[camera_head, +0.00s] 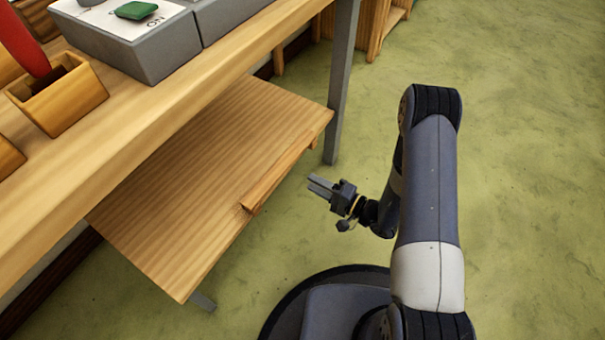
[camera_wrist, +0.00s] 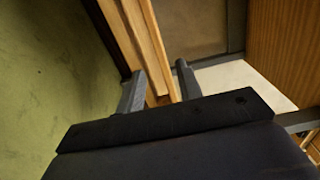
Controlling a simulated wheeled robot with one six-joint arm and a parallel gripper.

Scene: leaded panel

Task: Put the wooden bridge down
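The wooden bridge (camera_head: 287,171) is a long narrow bar lying along the front edge of the lower wooden shelf (camera_head: 190,200). My gripper (camera_head: 314,184) is just right of the bar, over the floor side, with a small gap between them in the head view. Its two fingers are apart and nothing shows held. In the wrist view my gripper (camera_wrist: 157,84) is also open. Pale wooden strips run up between and beyond its fingers; I cannot tell which strip is the bridge and which is the shelf edge.
The bench top (camera_head: 130,120) overhangs the shelf. On it stand a grey box (camera_head: 140,40) with a green piece (camera_head: 136,10) and a wooden holder (camera_head: 60,95) with a red object. A grey bench leg (camera_head: 342,80) rises beyond the shelf. The green floor (camera_head: 530,150) at right is clear.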

